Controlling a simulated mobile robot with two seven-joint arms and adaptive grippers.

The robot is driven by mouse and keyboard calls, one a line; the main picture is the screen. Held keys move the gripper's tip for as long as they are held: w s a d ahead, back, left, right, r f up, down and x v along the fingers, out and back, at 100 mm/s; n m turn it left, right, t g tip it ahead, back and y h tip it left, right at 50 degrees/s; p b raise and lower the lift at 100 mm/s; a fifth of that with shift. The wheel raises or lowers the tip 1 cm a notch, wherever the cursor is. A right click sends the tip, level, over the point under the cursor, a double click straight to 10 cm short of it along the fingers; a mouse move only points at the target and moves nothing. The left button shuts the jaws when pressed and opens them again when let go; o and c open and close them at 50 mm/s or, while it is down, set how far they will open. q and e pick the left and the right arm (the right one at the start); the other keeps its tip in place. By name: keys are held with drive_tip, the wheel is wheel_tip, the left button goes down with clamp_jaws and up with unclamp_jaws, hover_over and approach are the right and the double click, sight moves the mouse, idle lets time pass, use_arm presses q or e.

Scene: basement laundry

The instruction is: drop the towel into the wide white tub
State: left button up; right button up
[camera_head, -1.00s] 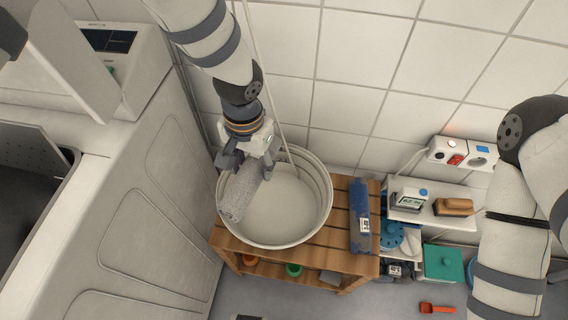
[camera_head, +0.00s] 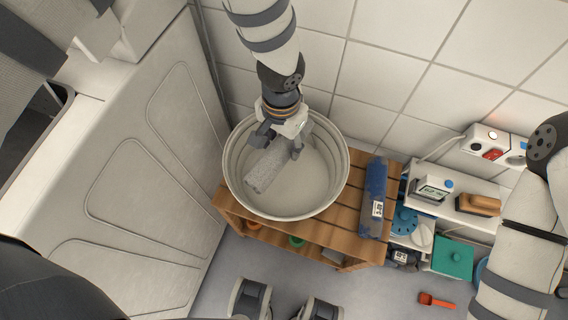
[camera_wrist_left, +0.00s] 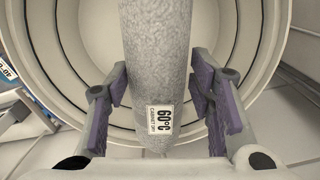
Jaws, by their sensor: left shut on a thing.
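The rolled grey towel (camera_head: 267,170) is held by my left gripper (camera_head: 277,144) inside the outline of the wide white tub (camera_head: 232,184) in the head view. In the left wrist view the towel (camera_wrist_left: 150,60) runs between the two fingers of the gripper (camera_wrist_left: 158,105), with a 60°C label near its lower end. The tub's ringed wall (camera_wrist_left: 262,60) shows around and beyond it. I cannot tell whether the towel touches the tub floor. My right arm shows at the right of the head view; its gripper is out of view.
The tub stands on a slatted wooden bench (camera_head: 345,215). A white shelf (camera_head: 455,212) with a brown brush (camera_head: 478,204) is farther right. A red scoop (camera_head: 436,300) lies on the floor. A tiled wall is behind.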

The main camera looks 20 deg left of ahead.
use_arm(q)
drive_tip(key=o, duration=1.3)
drive_tip(key=shift+o, duration=0.2)
wheel_tip(320, 180, up, 12)
